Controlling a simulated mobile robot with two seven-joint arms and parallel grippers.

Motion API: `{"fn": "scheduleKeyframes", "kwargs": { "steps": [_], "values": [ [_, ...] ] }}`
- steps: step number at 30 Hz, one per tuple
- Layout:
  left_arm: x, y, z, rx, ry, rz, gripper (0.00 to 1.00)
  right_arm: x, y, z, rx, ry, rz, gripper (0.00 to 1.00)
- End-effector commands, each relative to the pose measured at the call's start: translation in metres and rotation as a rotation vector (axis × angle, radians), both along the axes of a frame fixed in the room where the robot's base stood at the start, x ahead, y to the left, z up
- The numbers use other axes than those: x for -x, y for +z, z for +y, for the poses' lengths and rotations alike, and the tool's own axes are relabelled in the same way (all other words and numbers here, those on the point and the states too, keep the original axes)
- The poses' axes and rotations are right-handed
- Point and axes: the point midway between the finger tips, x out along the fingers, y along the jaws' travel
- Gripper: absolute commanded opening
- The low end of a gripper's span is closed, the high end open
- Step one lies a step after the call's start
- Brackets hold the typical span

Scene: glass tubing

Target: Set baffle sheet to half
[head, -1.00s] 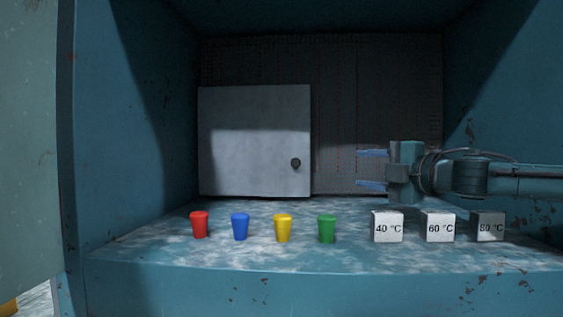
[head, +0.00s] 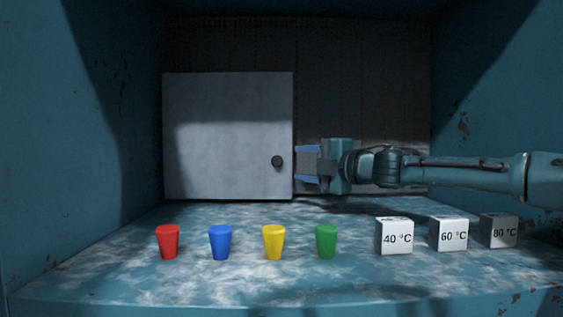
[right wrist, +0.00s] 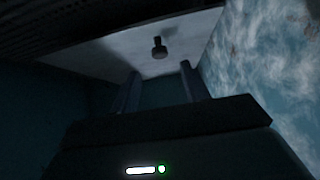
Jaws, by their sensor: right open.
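The baffle sheet (head: 225,150) is a flat grey panel standing upright against the back wall. It covers the left and middle of that wall. A dark round knob (head: 277,161) sits near its right edge. My right gripper (head: 308,164) is open and empty, just right of the knob at about the same height, its fingers pointing left. In the right wrist view the knob (right wrist: 159,48) shows ahead, between the lines of the two open fingers (right wrist: 158,85), and apart from them. The sheet also shows there (right wrist: 120,55). My left gripper is not in view.
On the cabinet floor (head: 200,285) stand a red cup (head: 168,242), a blue cup (head: 220,243), a yellow cup (head: 273,243) and a green cup (head: 326,242). Side walls enclose the space.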

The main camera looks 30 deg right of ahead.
Motion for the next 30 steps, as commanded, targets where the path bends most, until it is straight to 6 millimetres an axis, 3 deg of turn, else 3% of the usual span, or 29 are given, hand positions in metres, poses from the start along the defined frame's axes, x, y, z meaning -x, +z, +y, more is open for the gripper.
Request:
{"fn": "scheduleKeyframes", "kwargs": {
  "steps": [15, 28, 30],
  "values": [
    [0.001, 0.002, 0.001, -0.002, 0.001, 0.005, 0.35, -0.064, 0.000, 0.015, 0.001, 0.000, 0.001, 0.46],
    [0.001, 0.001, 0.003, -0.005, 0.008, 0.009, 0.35, -0.071, 0.000, 0.018, 0.000, 0.001, -0.001, 0.46],
    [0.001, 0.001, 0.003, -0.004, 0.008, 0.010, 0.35, -0.071, 0.000, 0.017, 0.000, 0.001, -0.001, 0.42]
  ]
}}
